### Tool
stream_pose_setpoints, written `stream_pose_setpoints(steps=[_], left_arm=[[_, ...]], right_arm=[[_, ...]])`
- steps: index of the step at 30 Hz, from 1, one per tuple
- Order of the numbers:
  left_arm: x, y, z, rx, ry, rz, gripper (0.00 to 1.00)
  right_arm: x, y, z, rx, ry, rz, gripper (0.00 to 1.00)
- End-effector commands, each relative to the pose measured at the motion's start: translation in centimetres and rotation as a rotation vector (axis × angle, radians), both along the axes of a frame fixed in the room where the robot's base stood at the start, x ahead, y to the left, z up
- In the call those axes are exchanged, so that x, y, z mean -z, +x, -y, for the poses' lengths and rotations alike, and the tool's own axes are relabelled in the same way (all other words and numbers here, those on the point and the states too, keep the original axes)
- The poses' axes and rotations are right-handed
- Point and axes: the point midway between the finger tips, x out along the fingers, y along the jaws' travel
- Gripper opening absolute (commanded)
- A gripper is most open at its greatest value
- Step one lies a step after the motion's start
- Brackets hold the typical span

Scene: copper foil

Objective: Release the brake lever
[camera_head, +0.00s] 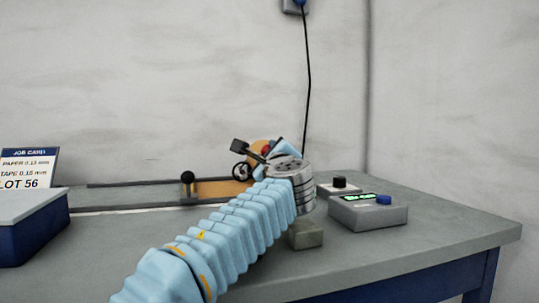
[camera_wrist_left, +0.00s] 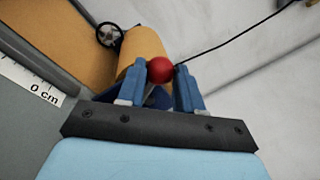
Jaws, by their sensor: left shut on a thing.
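The brake lever's red ball knob (camera_wrist_left: 160,70) sits between the blue fingertips of my left gripper (camera_wrist_left: 161,82) in the left wrist view. My left gripper is shut on it. In the head view the knob (camera_head: 266,149) is a small red spot beside my gripper (camera_head: 272,151), mostly covered by my wrist. The lever's shaft is hidden behind the fingers. A copper-coloured foil roll (camera_wrist_left: 143,44) stands right behind the knob, with a black spoked handwheel (camera_wrist_left: 109,35) at its end. My right gripper is in neither view.
A grey box with a green display and blue button (camera_head: 368,211) and a smaller box with a black knob (camera_head: 339,187) stand right of my wrist. A grey block (camera_head: 305,234) lies below it. A blue bin (camera_head: 33,226) and a job card (camera_head: 27,168) are at the left.

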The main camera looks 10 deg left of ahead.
Motion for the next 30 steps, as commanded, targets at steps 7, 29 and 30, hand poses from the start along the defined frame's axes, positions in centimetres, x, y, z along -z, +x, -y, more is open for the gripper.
stream_pose_setpoints(steps=[7, 29, 30], left_arm=[[0.4, 0.1, 0.0, -0.003, 0.001, -0.008, 0.6], [1.5, -8.0, 2.3, 0.003, -0.001, -0.004, 0.61], [1.6, -8.9, 2.6, 0.004, -0.001, -0.005, 0.61]], right_arm=[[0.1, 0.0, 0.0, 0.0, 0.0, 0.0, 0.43], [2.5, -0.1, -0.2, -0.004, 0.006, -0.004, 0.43], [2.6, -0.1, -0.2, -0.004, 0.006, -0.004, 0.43]])
